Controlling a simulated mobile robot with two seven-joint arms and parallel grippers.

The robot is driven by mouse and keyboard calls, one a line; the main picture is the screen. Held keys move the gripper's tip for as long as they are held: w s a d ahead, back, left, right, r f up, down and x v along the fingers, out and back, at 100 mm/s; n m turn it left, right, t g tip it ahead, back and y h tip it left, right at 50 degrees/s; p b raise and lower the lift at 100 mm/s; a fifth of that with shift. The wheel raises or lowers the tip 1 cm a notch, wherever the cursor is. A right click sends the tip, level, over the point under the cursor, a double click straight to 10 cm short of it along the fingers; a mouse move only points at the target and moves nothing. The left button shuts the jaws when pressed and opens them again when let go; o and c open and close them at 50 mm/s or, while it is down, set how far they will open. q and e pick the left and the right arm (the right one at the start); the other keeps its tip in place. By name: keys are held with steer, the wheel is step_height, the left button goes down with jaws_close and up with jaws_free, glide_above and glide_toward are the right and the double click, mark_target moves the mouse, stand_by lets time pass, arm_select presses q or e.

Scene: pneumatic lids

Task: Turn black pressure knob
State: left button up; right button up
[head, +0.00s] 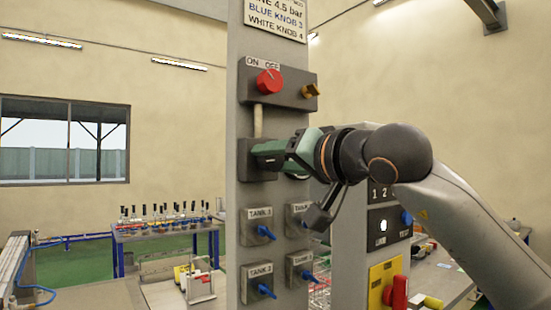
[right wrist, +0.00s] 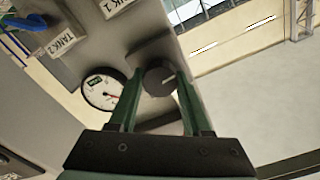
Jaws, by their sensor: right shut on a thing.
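The black pressure knob (right wrist: 157,80) sits on a grey block on the column, with a white pointer line on its face. My right gripper (right wrist: 160,88) is shut on it, one finger at each side. In the head view my right gripper (head: 268,154) reaches in from the right to the column, and its fingers hide the knob. A round white pressure gauge (right wrist: 101,93) with a red needle is beside the knob in the right wrist view. My left gripper is in neither view.
The grey column (head: 240,205) carries a red ON/OFF knob (head: 269,81) above my gripper and blue-handled tank valves (head: 266,232) below. A second panel (head: 383,235) with a red knob (head: 397,292) stands to the right, under my arm. A table (head: 165,232) with bottle-like items is behind left.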

jaws_close()
stand_by(0.3)
steer(key=m+b, duration=0.1)
steer(key=m, duration=0.3)
steer(key=shift+f+b, duration=0.1)
steer(key=shift+b, duration=0.2)
steer(key=m+b, duration=0.1)
steer(key=m, duration=0.3)
steer(key=shift+d+b, duration=0.1)
steer(key=shift+b, duration=0.25)
steer(key=m+b, duration=0.1)
steer(key=m, duration=0.3)
steer(key=shift+m, duration=0.6)
